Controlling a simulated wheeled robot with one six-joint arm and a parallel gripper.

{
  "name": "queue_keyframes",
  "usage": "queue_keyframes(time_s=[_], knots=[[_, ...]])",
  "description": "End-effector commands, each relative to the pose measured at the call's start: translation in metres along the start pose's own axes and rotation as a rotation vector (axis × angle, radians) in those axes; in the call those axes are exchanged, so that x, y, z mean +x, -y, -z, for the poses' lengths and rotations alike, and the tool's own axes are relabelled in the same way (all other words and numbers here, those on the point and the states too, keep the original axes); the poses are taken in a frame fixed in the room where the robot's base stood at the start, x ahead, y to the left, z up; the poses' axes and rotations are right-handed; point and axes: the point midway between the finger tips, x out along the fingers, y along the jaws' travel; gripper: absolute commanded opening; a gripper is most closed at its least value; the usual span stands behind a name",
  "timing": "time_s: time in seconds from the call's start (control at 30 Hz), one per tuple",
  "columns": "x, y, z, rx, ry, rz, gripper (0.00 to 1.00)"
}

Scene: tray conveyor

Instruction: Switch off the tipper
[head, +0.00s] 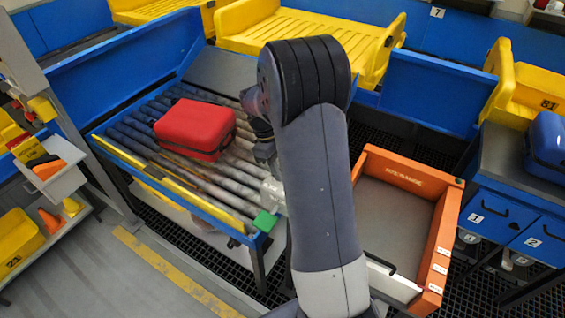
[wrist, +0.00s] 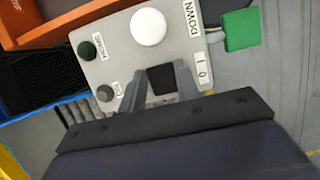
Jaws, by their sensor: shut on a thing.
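A light grey control box (wrist: 118,45) fills the upper middle of the wrist view. In the head view the box (head: 272,194) shows partly behind my arm, which hides the fingertips.
A red case (head: 196,127) lies on the roller conveyor (head: 135,140). A green block (head: 265,221) sits at the conveyor's near corner. An orange-walled bin (head: 412,178) stands right of my arm. Blue drawers (head: 507,222) stand at the far right.

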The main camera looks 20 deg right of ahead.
Motion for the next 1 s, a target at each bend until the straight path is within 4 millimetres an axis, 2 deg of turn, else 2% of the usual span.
queue_keyframes(time_s=[0.33,0.37,0.6,0.87,1.0], knots=[[0.000,0.000,0.001,0.001,0.012,-0.002,0.08],[0.000,0.000,0.001,0.001,0.012,-0.002,0.32],[0.000,0.000,0.001,0.001,0.011,-0.002,0.52],[-0.001,0.000,0.001,0.001,0.010,-0.002,0.53],[-0.013,-0.001,0.002,0.001,0.007,-0.005,0.53]])
